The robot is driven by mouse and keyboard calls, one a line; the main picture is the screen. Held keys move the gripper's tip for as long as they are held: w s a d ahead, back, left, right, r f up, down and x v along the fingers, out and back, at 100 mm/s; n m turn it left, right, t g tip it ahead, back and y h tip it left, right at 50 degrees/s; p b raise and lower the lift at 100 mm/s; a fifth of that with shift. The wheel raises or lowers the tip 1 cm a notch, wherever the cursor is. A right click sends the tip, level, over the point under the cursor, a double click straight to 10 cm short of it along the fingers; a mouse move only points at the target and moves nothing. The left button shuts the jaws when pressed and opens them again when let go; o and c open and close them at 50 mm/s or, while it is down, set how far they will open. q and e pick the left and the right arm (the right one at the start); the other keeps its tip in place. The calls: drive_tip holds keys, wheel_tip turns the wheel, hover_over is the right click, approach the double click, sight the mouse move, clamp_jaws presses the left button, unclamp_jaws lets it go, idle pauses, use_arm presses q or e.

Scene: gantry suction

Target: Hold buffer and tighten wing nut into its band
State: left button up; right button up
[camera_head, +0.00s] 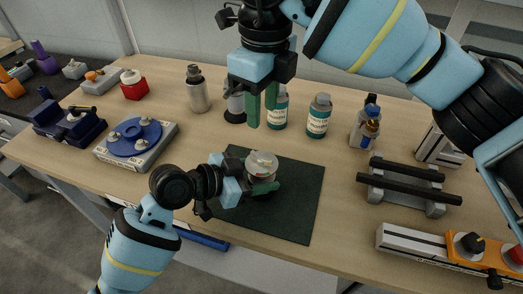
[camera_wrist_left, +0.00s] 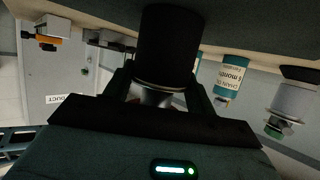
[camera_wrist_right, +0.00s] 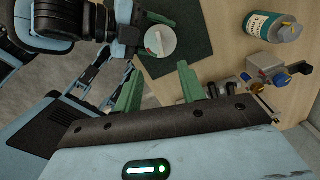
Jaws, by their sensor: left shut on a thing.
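The buffer (camera_head: 262,163) stands on the dark green mat, with a pale round top bearing a small red mark. In the right wrist view its round top (camera_wrist_right: 161,41) shows a red patch and a darker mark; I cannot make out the wing nut or band clearly. My left gripper (camera_head: 262,187) is shut around the buffer's side. In the left wrist view a black cylinder (camera_wrist_left: 167,50) with a metal end sits between the fingers. My right gripper (camera_head: 262,112) hangs above and behind the buffer, its green fingers apart and empty; they also show in the right wrist view (camera_wrist_right: 160,88).
The dark mat (camera_head: 300,205) has free room right of the buffer. Teal-labelled bottles (camera_head: 318,116) stand behind it. A grey rack with black bars (camera_head: 408,187) is at right. A blue-disc fixture (camera_head: 135,138) and blue vise (camera_head: 66,122) are at left.

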sight(262, 155)
drive_tip(key=shift+a+r, duration=0.1)
wheel_tip(262, 155, down, 12)
idle(0.7)
clamp_jaws()
